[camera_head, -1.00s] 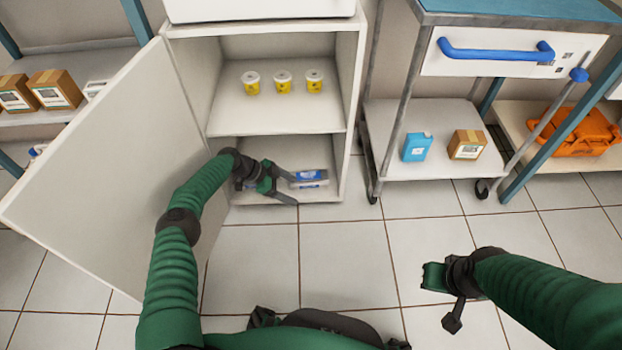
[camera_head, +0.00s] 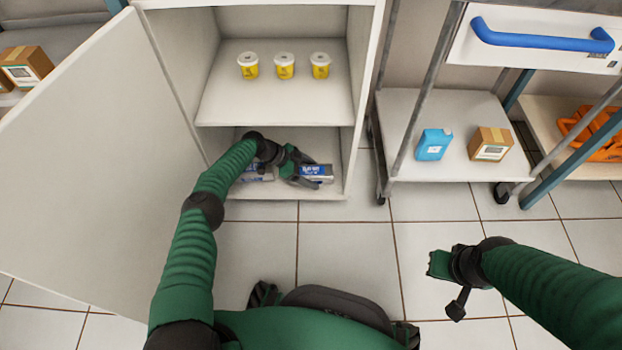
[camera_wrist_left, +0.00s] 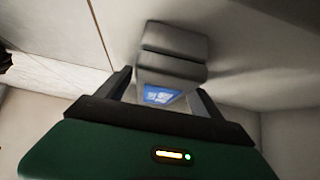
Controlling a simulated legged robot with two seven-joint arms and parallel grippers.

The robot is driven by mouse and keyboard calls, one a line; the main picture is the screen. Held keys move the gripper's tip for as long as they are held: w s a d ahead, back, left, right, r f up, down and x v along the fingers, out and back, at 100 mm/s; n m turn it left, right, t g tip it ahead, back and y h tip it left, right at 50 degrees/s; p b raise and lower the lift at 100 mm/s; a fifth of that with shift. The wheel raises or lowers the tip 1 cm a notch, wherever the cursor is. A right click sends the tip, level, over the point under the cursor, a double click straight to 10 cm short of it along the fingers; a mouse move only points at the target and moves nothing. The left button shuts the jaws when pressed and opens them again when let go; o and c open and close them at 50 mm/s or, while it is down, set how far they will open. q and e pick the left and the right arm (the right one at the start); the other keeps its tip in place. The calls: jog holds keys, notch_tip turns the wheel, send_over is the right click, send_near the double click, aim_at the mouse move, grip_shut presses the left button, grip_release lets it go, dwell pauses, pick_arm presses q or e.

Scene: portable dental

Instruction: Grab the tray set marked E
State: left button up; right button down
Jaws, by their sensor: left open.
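Two grey tray sets with blue and white labels lie in the lower compartment of the cabinet. The right tray set (camera_head: 318,171) is at my left gripper (camera_head: 308,176), and the left tray set (camera_head: 256,174) is partly behind my left arm. In the left wrist view a stacked grey tray set (camera_wrist_left: 172,55) with a blue label lies just ahead of and between the open fingers (camera_wrist_left: 162,98). I cannot tell whether they touch it. No letter E is readable on either label. My right gripper (camera_head: 448,282) hangs over the floor at the right, its jaw opening unclear.
The open cabinet door (camera_head: 90,150) stands left of my left arm. Three yellow tubs (camera_head: 284,66) stand on the shelf (camera_head: 270,105) above my left gripper. A trolley at the right holds a blue bottle (camera_head: 434,145) and a cardboard box (camera_head: 490,144).

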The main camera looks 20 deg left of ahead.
pick_arm(q)
jog(key=shift+r, duration=0.1)
grip_shut()
dwell(0.4)
